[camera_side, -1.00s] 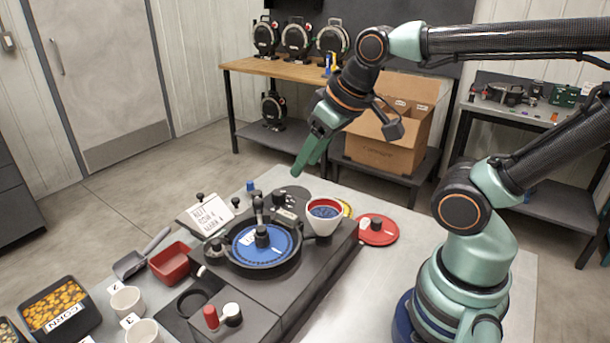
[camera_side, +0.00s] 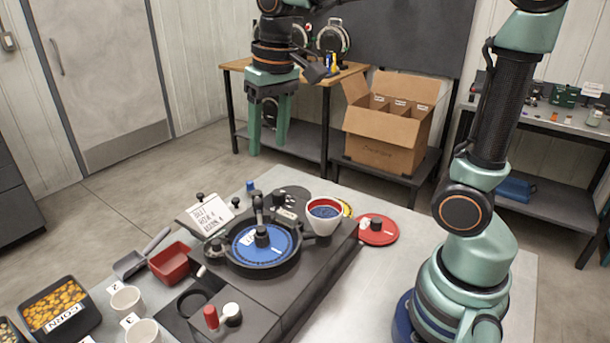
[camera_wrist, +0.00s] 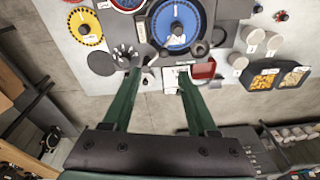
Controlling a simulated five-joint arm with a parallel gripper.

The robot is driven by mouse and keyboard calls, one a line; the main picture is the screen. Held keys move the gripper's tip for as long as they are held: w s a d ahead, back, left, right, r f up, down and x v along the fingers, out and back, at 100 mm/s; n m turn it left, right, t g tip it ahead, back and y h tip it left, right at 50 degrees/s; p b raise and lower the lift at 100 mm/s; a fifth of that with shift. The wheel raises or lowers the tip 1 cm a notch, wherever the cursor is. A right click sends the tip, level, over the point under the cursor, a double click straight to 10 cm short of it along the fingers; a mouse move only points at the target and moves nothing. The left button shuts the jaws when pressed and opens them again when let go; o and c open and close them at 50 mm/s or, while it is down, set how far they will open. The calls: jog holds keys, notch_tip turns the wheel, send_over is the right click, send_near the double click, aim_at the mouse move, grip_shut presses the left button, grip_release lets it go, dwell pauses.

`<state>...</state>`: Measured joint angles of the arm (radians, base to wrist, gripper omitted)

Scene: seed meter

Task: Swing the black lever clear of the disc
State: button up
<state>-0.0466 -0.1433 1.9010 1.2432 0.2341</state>
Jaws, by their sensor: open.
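The blue disc (camera_side: 270,251) sits in a round black housing on the dark seed meter, with a black hub knob at its centre. The black lever (camera_side: 258,207) stands at the disc's back edge; I cannot tell how far it reaches over the disc. The wrist view shows the blue disc (camera_wrist: 177,20) at the top, but the lever is hard to make out there. My gripper (camera_side: 268,146) is open and empty, pointing down, high above and behind the meter. Its two green fingers (camera_wrist: 158,75) are apart in the wrist view.
The air around my gripper is clear.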

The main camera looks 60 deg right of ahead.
aim_at(257, 199)
jog(key=shift+m+g, duration=0.4)
jog(key=shift+g, duration=0.4)
jog(key=w+f, duration=0.1)
jog(key=f, duration=0.3)
jog(key=w+f, duration=0.1)
jog(key=f, duration=0.3)
jog(key=w+f, duration=0.1)
jog(key=f, duration=0.4)
jog(key=shift+w+a, duration=0.1)
jog(key=shift+a, duration=0.3)
jog(key=shift+r, duration=0.1)
grip_shut()
